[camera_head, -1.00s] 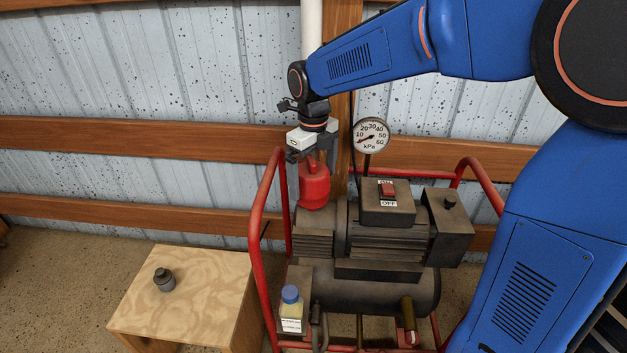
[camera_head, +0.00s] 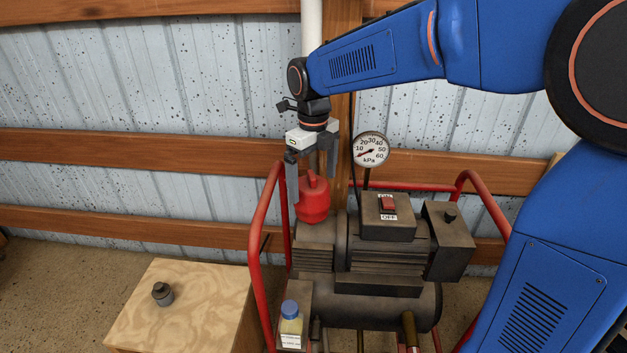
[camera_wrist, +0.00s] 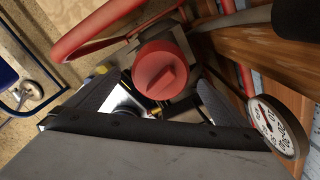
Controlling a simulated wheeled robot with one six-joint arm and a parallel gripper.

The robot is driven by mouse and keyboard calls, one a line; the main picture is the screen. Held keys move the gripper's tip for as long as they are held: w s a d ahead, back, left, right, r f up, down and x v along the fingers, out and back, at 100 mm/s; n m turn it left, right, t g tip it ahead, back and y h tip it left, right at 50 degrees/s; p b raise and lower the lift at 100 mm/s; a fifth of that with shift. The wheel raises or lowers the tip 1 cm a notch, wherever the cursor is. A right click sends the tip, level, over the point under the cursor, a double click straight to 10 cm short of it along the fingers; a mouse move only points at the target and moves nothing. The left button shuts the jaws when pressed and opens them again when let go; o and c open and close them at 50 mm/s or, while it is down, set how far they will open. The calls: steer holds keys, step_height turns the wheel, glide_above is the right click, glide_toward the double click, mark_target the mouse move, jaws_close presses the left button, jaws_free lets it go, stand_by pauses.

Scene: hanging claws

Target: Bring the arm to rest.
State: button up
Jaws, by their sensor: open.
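My gripper (camera_head: 312,172) hangs from my blue arm at the upper middle of the head view, pointing down. Its two fingers are spread apart, one on each side of the top of a red can-like part (camera_head: 314,203) with a raised grip, which sits on the dark pump machine (camera_head: 390,237). In the wrist view the red part (camera_wrist: 161,69) shows from above, its raised ridge between the two dark fingers. The fingers look clear of it, though whether either touches it I cannot tell.
A round kPa gauge (camera_head: 371,149) stands just right of my gripper. A red tube frame (camera_head: 265,240) surrounds the machine. A wooden box (camera_head: 205,310) with a small dark part (camera_head: 162,294) stands at left. The wall is close behind.

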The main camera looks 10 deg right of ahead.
steer(key=shift+d, duration=0.1)
steer(key=s+d+r+n+t, duration=0.2)
steer(key=s+d+r+n, duration=0.1)
steer(key=s+d+n, duration=1)
steer(key=s+d+f+n+t, duration=0.1)
steer(key=s+d+f+n, duration=0.1)
steer(key=s+d+n, duration=0.2)
steer(key=s+d+f+n+t, duration=0.1)
steer(key=s+d+n, duration=0.3)
steer(key=s+n, duration=0.5)
steer(key=shift+d+f+n+t, duration=0.35)
steer(key=shift+f+n+t, duration=0.05)
steer(key=shift+f+n, duration=0.4)
